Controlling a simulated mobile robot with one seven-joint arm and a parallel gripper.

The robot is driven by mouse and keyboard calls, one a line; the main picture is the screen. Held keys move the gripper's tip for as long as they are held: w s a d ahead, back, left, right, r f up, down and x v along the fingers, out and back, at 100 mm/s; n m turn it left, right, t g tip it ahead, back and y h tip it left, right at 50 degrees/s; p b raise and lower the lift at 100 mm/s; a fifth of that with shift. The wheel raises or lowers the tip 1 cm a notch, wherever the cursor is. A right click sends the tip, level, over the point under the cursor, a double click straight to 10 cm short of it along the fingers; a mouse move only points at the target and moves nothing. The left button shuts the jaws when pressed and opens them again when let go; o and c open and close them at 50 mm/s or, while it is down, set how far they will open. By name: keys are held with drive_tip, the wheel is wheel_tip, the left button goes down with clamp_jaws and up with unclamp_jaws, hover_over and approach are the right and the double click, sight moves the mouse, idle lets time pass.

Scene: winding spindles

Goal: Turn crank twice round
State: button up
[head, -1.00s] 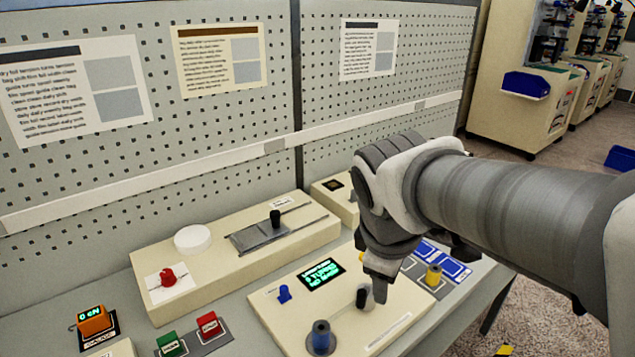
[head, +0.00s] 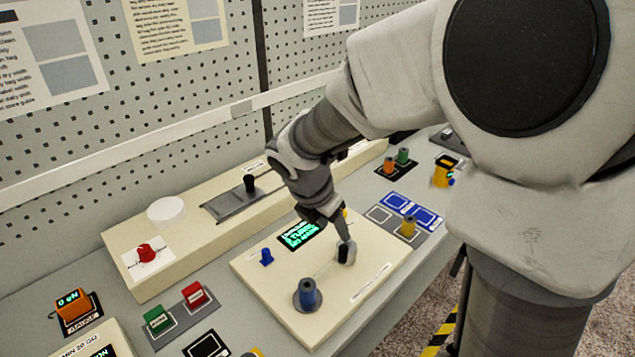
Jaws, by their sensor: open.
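The crank (head: 343,254) has a dark handle with a pale round part and stands on the cream winder box. My gripper (head: 343,236) is open and points down over the crank handle. Its fingertips are at or just above the handle, and I cannot tell whether they touch it. The crank's hub is hard to make out. A blue bobbin (head: 308,293) stands upright on a grey disc at the front of the box (head: 264,283). A lit green display (head: 299,235) is behind the crank, partly beside my wrist.
A blue knob (head: 266,256) sits left of the display. Green (head: 157,319) and red (head: 194,294) blocks lie at left. A long cream box with a black lever (head: 249,183) runs behind.

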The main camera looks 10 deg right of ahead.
sight(343, 248)
drive_tip(key=b+x, duration=0.2)
drive_tip(key=x, duration=0.9)
drive_tip(key=shift+w+d+f, duration=0.1)
drive_tip(key=shift+f, duration=0.2)
drive_tip(key=shift+c, duration=0.4)
clamp_jaws()
